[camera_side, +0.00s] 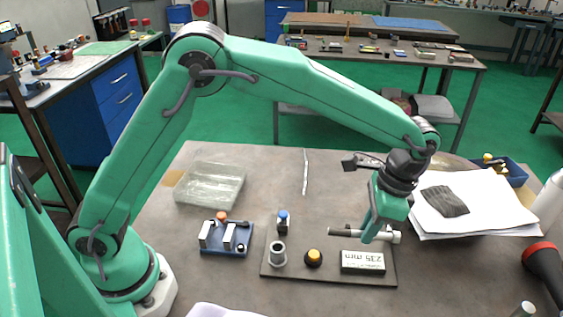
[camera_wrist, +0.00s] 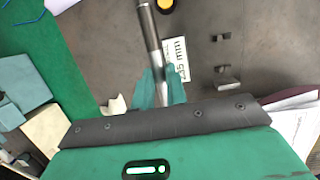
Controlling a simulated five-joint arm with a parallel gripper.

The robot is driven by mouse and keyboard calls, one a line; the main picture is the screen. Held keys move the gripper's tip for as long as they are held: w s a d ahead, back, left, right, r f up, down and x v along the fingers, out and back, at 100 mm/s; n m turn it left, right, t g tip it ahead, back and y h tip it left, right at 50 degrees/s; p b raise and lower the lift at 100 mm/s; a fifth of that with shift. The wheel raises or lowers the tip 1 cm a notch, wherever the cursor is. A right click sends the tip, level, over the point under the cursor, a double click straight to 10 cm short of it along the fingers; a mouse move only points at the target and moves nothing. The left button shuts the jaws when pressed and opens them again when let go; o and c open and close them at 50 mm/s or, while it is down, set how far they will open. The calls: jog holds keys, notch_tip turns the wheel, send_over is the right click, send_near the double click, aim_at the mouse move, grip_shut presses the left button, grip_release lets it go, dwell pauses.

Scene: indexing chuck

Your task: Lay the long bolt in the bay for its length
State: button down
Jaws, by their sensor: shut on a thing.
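My gripper (camera_side: 372,234) is shut on the long bolt, a grey metal rod (camera_side: 346,231), and holds it across its length, roughly level, above the dark plate (camera_side: 330,277). The bolt's light right end (camera_side: 394,237) sticks out beyond the fingers. In the wrist view, the bolt (camera_wrist: 146,28) runs up from between the teal fingertips (camera_wrist: 160,88) to the top edge. A display block reading "235 mm" (camera_side: 362,262) stands at the plate's front right; it also shows in the wrist view (camera_wrist: 176,56). I cannot tell which bay fits the bolt.
On the plate are a grey round socket (camera_side: 278,254), a yellow-topped black knob (camera_side: 313,258) and a small blue-topped part (camera_side: 283,222). Metal brackets (camera_wrist: 224,73) show in the wrist view. A blue fixture (camera_side: 226,240) and clear tray (camera_side: 210,185) lie left, papers (camera_side: 470,205) right.

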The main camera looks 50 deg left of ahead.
jog(key=w+a+f, duration=0.2)
jog(key=w, duration=0.1)
jog(key=w+a+f, duration=0.2)
jog(key=a, duration=0.1)
jog(key=w+a+f, duration=0.2)
jog(key=w, duration=0.1)
jog(key=shift+w+a+f, duration=0.15)
jog(key=shift+w+f, duration=0.15)
jog(key=shift+f, duration=0.05)
notch_tip(320, 180, down, 3)
jog(key=shift+w+a, duration=0.15)
jog(key=shift+f, duration=0.65)
jog(key=c, duration=1.7)
grip_release()
jog(key=o, duration=0.3)
jog(key=shift+r, duration=0.1)
